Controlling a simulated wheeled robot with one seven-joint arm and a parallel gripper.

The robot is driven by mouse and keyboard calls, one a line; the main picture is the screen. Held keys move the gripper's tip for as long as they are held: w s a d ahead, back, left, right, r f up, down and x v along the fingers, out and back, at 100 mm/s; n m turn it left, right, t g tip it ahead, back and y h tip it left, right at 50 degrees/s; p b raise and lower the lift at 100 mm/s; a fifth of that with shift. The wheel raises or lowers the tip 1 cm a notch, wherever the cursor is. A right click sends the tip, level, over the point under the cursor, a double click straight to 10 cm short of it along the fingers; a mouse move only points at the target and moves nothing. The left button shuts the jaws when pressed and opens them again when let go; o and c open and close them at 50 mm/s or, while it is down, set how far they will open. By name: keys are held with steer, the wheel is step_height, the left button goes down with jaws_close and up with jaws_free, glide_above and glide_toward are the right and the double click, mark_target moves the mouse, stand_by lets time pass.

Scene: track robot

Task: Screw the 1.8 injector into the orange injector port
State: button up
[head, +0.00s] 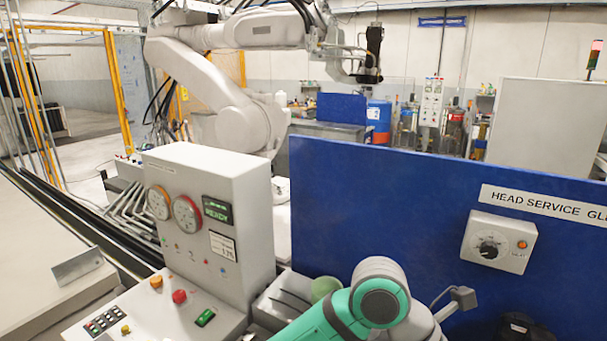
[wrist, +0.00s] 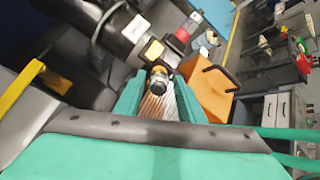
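In the wrist view my gripper (wrist: 160,86) shows as two green fingers standing apart and pointing up the picture. Between them is a brown and pale striped surface (wrist: 156,106). A small round metallic piece with an amber part (wrist: 158,79) is near the fingertips. I cannot tell whether this piece is the injector, or whether the fingers touch it. An orange block (wrist: 211,93) is just right of the fingers, with a dark handle-like bar at it. I cannot confirm that it is the injector port. In the head view my gripper is hidden.
In the head view a blue panel (head: 385,205) labelled HEAD SERVICE carries a dial box (head: 499,241). A grey control console (head: 209,225) with gauges and buttons is left. In the wrist view a yellow bar (wrist: 20,87) is left and a dark cylinder (wrist: 115,30) lies beyond the fingers.

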steer(key=shift+w, duration=0.1)
steer(key=n, duration=1.2)
steer(key=shift+n, duration=0.3)
steer(key=n, duration=0.4)
steer(key=shift+n, duration=0.4)
steer(key=n, duration=0.5)
steer(key=shift+n, duration=0.8)
